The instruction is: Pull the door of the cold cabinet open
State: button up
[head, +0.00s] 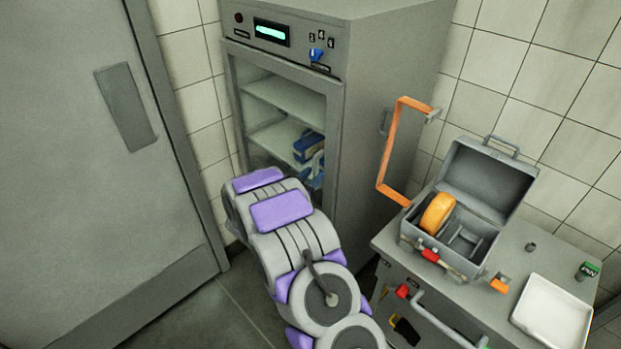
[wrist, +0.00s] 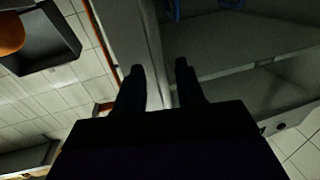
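The cold cabinet (head: 390,60) stands upright against the tiled wall in the head view. Its framed glass door (head: 333,125) looks shut, and shelves with blue items show through it. In the wrist view a grey vertical frame strip (wrist: 135,28) of the cabinet lies just beyond the fingertips, with the shelves to its right. My gripper (wrist: 158,67) is open, with a clear gap between its two dark fingers and nothing held. Whether a finger touches the door cannot be told. In the head view my arm hides the gripper and the lower part of the door.
A grey cart (head: 520,250) stands right of the cabinet, with an orange bar (head: 388,155) rising at its left end. A large grey door (head: 70,150) is at left.

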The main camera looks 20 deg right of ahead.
jog(key=shift+a, duration=0.45)
jog(key=c, duration=0.6)
jog(key=shift+r, duration=0.1)
grip_shut()
jog(key=shift+d, duration=0.1)
